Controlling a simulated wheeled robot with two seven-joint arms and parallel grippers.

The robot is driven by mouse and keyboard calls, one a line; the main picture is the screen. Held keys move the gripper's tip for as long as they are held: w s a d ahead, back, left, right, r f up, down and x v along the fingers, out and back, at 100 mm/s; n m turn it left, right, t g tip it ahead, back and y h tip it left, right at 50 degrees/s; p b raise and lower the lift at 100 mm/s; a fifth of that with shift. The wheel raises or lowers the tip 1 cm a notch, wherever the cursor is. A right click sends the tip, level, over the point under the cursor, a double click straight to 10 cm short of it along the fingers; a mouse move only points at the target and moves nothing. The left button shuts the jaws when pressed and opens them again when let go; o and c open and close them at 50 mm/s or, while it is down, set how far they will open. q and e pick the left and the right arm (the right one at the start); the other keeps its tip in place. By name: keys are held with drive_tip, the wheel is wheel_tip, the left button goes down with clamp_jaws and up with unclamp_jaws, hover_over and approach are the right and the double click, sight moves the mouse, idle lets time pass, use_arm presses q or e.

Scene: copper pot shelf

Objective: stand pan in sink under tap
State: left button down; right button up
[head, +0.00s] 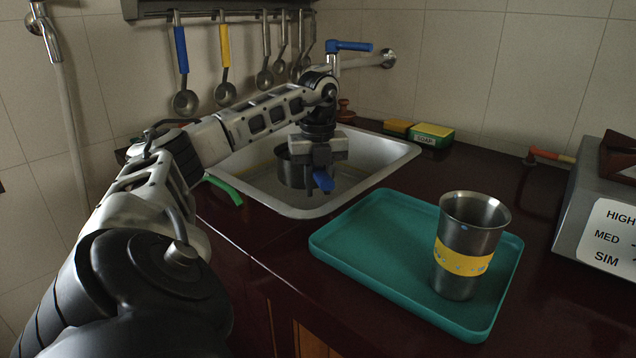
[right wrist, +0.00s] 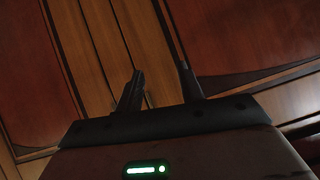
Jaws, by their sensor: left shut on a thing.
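The pan (head: 289,172) is a dark metal vessel with a blue handle (head: 323,182). It is inside the steel sink (head: 390,158), partly hidden by my left gripper; I cannot tell whether its base touches the sink floor. My left gripper (head: 322,168) points down over the sink and is shut on the pan's blue handle. The tap (head: 385,59) comes from the back wall, with a blue lever (head: 348,46); my arm hides part of it. My right gripper (right wrist: 161,70) is open and empty in the right wrist view, facing wooden cabinet fronts.
A teal tray (head: 375,235) right of the sink holds a steel cup (head: 465,230) with a yellow band. A grey appliance (head: 600,235) stands at right. Ladles (head: 226,92) hang behind my left arm.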

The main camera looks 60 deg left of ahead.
use_arm(q)
drive_tip(key=shift+f, duration=0.45)
drive_tip(key=c, duration=1.2)
unclamp_jaws()
use_arm(e)
drive_tip(key=shift+s+f, duration=0.1)
drive_tip(key=shift+f, duration=0.1)
use_arm(q)
wheel_tip(320, 180, up, 12)
drive_tip(key=p, duration=0.5)
drive_tip(key=shift+r, duration=0.2)
drive_tip(key=shift+r+p, duration=0.3)
drive_tip(key=shift+p, duration=0.1)
drive_tip(key=shift+r, duration=0.1)
use_arm(e)
wheel_tip(320, 180, up, 7)
drive_tip(key=d+t, duration=0.1)
drive_tip(key=shift+s+d+r, duration=0.15)
drive_tip(key=shift+d+r, duration=0.05)
drive_tip(key=shift+d, duration=0.1)
drive_tip(key=shift+r, duration=0.1)
